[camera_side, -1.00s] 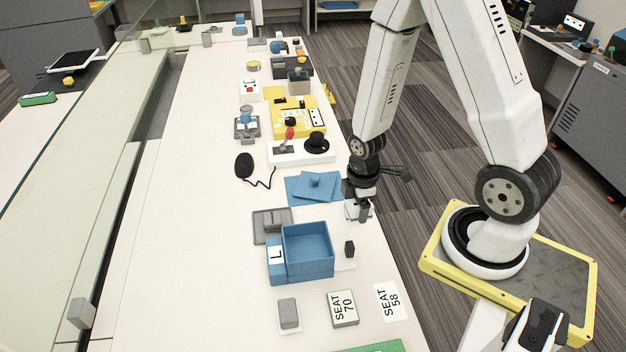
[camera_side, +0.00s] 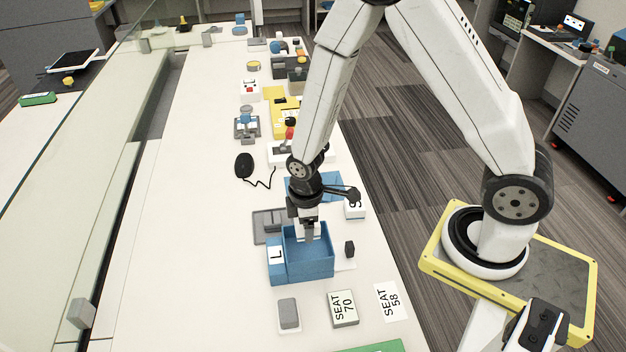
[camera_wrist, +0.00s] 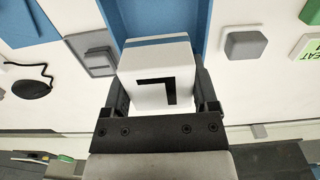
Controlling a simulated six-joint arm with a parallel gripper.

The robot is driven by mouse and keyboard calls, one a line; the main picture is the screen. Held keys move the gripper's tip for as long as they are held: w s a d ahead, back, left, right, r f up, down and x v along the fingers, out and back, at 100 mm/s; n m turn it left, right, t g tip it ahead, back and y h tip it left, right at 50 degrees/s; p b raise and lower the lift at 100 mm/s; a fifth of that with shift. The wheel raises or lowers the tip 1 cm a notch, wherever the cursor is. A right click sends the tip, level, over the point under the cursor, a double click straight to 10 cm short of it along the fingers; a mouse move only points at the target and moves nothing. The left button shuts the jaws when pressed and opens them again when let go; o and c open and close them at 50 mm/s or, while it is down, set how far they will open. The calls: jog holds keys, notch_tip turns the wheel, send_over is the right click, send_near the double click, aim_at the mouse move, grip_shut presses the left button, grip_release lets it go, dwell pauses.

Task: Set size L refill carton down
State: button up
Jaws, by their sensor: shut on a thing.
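The size L refill carton (camera_wrist: 158,75) is a white box with a black L and a blue band along its far edge. In the wrist view my gripper (camera_wrist: 162,100) is shut on it, one finger on each side. The blue open bin (camera_wrist: 185,18) lies behind the carton there. In the side view my gripper (camera_side: 308,234) is over the blue bin (camera_side: 308,268), which carries a white L label on its left side. The gripper hides much of the carton in that view, and I cannot tell whether it touches the bin floor.
A white box with a dark mark (camera_side: 355,210) stands right of the bin. A small black block (camera_side: 349,249) is beside the bin. A grey tray (camera_side: 262,232) adjoins it at upper left. A grey block (camera_side: 289,312) and a SEAT 70 block (camera_side: 343,309) stand in front.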

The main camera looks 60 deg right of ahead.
jog(key=shift+f, duration=0.1)
send_over(307, 253)
jog(key=shift+f, duration=2.15)
jog(key=shift+f, duration=0.1)
jog(key=shift+f, duration=1.7)
jog(key=shift+f, duration=0.1)
jog(key=o, duration=1.1)
jog(key=shift+r, duration=6.15)
